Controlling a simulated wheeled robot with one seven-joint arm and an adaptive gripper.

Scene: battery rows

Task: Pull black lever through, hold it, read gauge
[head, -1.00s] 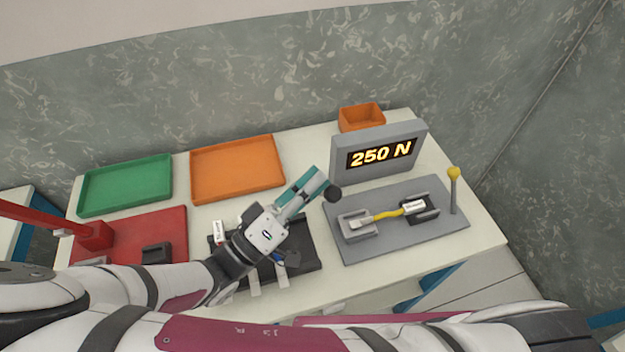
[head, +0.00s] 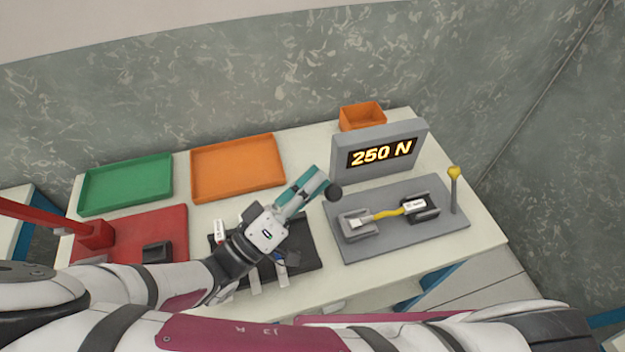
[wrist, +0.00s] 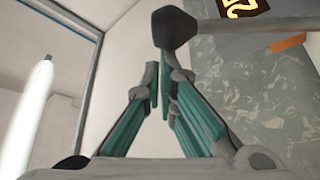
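The black lever's knob (head: 334,193) is at the left edge of the grey tester plate, below the gauge. In the wrist view the black knob (wrist: 174,30) sits just past my fingertips, with its grey rod (wrist: 245,24) running right. My gripper (head: 316,183) reaches it from the left. Its teal fingers (wrist: 160,78) are drawn together, with no object seen between them; the tips look very close to or touching the knob.
A yellow-topped post (head: 454,175) stands at the plate's right edge. Green (head: 125,185) and orange (head: 238,167) trays lie at the back left, an orange bin (head: 361,117) behind the gauge. A dark tray (head: 308,262) lies under my arm, a red fixture (head: 125,235) to its left.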

